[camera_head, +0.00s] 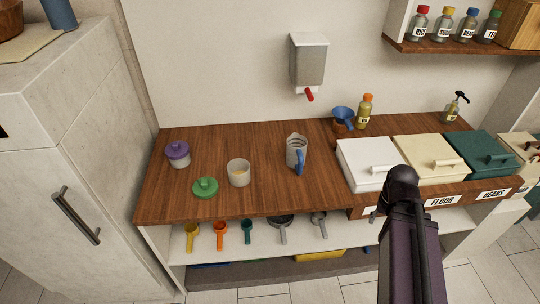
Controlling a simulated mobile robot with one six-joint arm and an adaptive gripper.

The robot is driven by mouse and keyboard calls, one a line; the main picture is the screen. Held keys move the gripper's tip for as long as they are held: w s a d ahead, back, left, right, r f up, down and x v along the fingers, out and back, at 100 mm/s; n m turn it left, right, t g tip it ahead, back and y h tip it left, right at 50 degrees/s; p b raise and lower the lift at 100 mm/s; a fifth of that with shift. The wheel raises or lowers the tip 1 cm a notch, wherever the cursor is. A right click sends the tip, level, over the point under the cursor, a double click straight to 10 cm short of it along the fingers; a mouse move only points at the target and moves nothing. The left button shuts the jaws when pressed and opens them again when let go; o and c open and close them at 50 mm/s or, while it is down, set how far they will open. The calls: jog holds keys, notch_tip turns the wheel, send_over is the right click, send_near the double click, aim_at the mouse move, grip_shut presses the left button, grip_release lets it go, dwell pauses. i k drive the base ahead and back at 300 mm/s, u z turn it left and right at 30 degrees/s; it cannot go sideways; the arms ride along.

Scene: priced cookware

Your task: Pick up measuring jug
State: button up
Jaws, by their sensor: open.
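The measuring jug (294,149) is a grey, cylindrical jug with a blue handle facing the front. It stands upright on the wooden counter (265,195), near the middle. Nothing touches it. A dark part of my arm (408,245) rises at the lower right, in front of the lidded bins and apart from the jug. I cannot see my gripper's fingers.
A cup (238,173), a green lid (205,188) and a purple-lidded jar (178,153) stand left of the jug. White (370,156), cream and green bins stand right. Behind are a blue funnel (343,116), an oil bottle (364,112) and a wall dispenser (309,62).

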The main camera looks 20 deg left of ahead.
aim_at(296, 145)
jog(key=u, duration=0.75)
jog(key=k, duration=0.95)
jog(key=z, duration=0.05)
jog(key=i, duration=0.7)
